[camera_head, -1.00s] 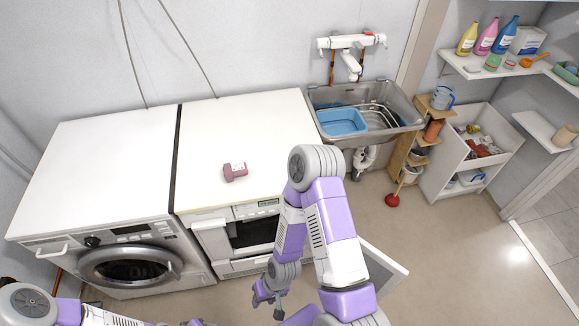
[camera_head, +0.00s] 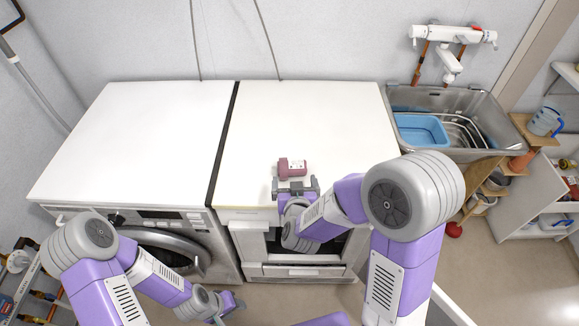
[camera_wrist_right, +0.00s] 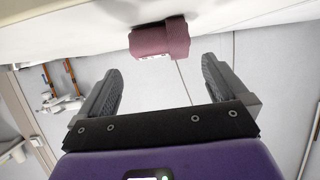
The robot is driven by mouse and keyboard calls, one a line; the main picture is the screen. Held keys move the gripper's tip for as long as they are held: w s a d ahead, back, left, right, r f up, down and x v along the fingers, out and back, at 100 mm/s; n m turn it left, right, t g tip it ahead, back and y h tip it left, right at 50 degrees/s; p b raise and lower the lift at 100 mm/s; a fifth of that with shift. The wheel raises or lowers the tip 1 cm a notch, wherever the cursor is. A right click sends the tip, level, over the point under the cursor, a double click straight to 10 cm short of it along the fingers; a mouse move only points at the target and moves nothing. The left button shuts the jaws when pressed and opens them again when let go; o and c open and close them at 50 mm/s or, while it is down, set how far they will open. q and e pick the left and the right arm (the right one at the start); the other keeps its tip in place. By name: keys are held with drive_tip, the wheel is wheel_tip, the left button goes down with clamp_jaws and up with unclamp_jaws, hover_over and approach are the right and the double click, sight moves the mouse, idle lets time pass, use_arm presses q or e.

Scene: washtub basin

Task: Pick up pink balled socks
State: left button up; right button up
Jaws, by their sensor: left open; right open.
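The pink balled socks (camera_head: 291,167) lie on the white top of the right-hand machine, near its front edge. They have a pale patch with small dark marks. My right gripper (camera_head: 295,184) is open and empty just in front of them at the top's front edge. In the right wrist view the socks (camera_wrist_right: 160,38) show beyond and between the two spread fingers (camera_wrist_right: 160,70), apart from them. My left gripper (camera_head: 232,305) is open and low in front of the machines, away from the socks.
The left-hand machine's white top (camera_head: 145,135) is bare. A metal sink (camera_head: 475,105) with a blue basin (camera_head: 421,130) stands to the right. A wooden shelf (camera_head: 535,130) with a blue-and-white jug (camera_head: 543,121) is further right. The top around the socks is clear.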

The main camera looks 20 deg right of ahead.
sight(293, 174)
drive_tip(key=x, duration=0.2)
drive_tip(key=f+b+x, duration=0.1)
drive_tip(key=x, duration=0.2)
drive_tip(key=shift+s+f, duration=0.1)
drive_tip(key=shift+w+f, duration=0.1)
drive_tip(key=shift+w, duration=0.35)
drive_tip(key=c, duration=0.7)
